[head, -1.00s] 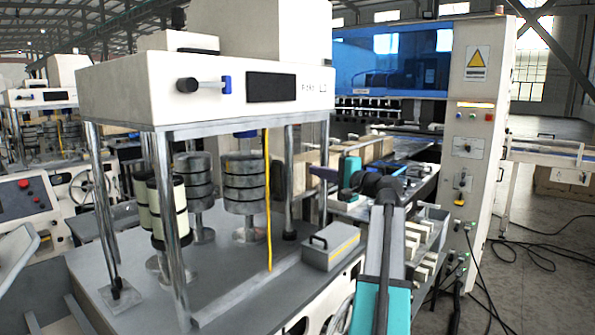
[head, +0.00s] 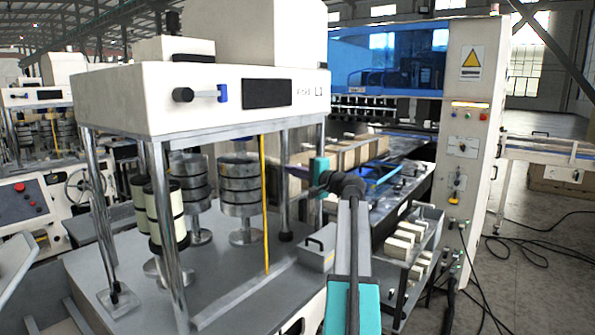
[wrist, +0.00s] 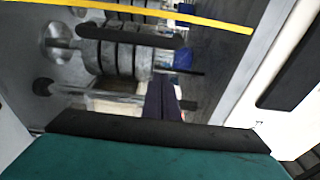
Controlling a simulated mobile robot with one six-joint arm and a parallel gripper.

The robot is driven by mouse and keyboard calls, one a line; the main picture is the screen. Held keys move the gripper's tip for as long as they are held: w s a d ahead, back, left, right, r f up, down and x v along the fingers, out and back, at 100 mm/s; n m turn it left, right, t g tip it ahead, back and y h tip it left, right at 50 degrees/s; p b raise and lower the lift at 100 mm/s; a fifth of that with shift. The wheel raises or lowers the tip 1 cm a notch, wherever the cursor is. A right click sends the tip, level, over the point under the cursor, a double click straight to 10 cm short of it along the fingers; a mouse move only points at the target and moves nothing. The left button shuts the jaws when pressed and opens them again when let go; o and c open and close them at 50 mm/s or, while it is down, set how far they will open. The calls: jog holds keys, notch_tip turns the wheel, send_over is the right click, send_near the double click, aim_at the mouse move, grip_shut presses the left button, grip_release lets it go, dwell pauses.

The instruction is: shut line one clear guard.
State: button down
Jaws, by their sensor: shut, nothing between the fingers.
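A white-topped machine (head: 190,90) on chrome posts stands at left centre; its label seems to end in L1. A yellow upright strip (head: 265,205) hangs from the front of its hood. It may be the edge of the clear guard, but I cannot make out a clear pane. The strip crosses the top of the wrist view (wrist: 160,14). My gripper (head: 291,171) is right of the strip, apart from it, near the machine's right post. In the wrist view the dark purple fingers (wrist: 158,84) are together and empty.
Stacked dark-ringed rollers (head: 240,185) stand under the hood. A grey box with a handle (head: 318,250) sits on the deck's right edge. A shelf cart with pale blocks (head: 408,245) and a white control column (head: 465,150) stand to the right. Black cables lie on the floor.

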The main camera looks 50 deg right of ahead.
jog(key=a+p, duration=0.1)
jog(key=a, duration=0.1)
jog(key=s+a, duration=0.1)
jog(key=shift+s+a+p, duration=0.15)
jog(key=shift+a+p, duration=0.25)
